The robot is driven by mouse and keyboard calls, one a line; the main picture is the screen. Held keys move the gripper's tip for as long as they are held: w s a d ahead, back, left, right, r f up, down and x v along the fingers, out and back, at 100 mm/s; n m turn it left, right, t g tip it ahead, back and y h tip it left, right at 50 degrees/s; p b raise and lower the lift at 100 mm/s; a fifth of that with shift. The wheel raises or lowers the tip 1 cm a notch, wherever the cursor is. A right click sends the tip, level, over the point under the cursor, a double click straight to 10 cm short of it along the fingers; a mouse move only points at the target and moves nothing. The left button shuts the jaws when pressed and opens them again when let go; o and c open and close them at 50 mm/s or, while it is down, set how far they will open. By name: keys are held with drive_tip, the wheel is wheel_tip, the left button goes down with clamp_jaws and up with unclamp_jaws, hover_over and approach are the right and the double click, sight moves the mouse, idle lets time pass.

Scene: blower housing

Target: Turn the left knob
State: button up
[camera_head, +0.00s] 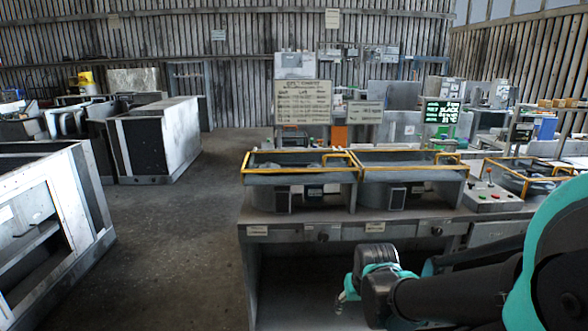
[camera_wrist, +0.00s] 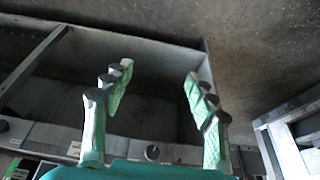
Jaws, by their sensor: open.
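The left knob (camera_head: 322,236) is a small dark round knob on the grey front panel of the bench, below the left yellow-railed basin. A second knob (camera_head: 436,231) sits further right on the same panel. My gripper (camera_head: 347,293) is in front of the bench, below the panel and a little right of the left knob. In the wrist view my gripper (camera_wrist: 158,76) is open, with nothing between its green fingers. That view looks turned around; a dark knob (camera_wrist: 152,152), seemingly the left one, shows between the finger bases, apart from them.
The bench (camera_head: 257,262) has an open space under its panel. Yellow rails (camera_head: 300,152) edge the basins on top. A control box (camera_head: 490,197) with buttons stands at the right. Open floor (camera_head: 190,220) lies to the left, with grey cabinets (camera_head: 165,140) beyond.

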drive_tip(key=y, duration=0.2)
approach(324, 236)
drive_tip(key=x, duration=0.9)
drive_tip(key=shift+f, duration=0.15)
drive_tip(key=shift+c, duration=0.2)
drive_tip(key=c, duration=1.1)
drive_tip(key=shift+m, duration=0.3)
